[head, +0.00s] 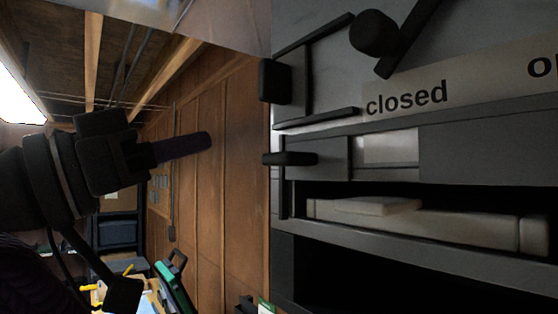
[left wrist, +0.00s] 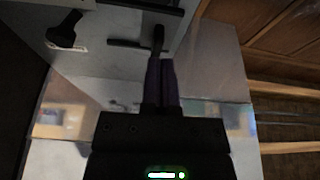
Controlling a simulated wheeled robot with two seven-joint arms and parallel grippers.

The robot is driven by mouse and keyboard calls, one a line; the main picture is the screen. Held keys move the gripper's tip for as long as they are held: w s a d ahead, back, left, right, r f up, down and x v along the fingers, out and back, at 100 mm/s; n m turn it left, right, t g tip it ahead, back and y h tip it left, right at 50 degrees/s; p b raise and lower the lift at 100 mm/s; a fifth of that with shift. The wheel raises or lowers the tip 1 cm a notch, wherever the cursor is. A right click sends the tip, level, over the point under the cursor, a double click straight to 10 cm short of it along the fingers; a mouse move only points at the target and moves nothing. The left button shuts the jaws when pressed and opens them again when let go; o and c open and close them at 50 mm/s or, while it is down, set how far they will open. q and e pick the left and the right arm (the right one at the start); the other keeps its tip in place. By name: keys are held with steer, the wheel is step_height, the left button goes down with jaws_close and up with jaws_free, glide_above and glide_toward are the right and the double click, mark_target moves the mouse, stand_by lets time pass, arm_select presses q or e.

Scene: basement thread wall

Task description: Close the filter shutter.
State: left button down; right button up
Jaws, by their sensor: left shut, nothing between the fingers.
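The grey cabinet front (head: 480,150) fills the right half of the head view. A strip marked "closed" (head: 406,98) runs across it, with a second word cut off at the right edge. Under the strip is a grey shutter panel (head: 320,157) with a black handle (head: 290,158) at its left end and a pale window to its right. My left gripper (head: 210,140) is shut and empty, left of the handle with a gap in the picture. In the left wrist view its fingers (left wrist: 160,65) point toward a black handle post (left wrist: 158,38); contact is unclear.
A black knob on a lever (head: 375,33) and a black bracket handle (head: 275,80) stick out above the strip. An open slot below holds pale filter pads (head: 430,220). A wooden wall (head: 215,190) stands behind, and a cluttered table (head: 130,290) is at lower left.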

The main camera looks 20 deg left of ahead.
arm_select(q)
steer(key=shift+m, duration=0.5)
steer(key=w+d+r+p, duration=0.2)
steer(key=d, duration=0.1)
steer(key=w+d+r+p, duration=0.3)
steer(key=shift+w, duration=0.1)
step_height(320, 180, down, 4)
steer(key=shift+f+p, duration=0.2)
steer(key=shift+p, duration=0.15)
arm_select(e)
step_height(320, 180, up, 7)
steer(key=shift+d+f, duration=0.2)
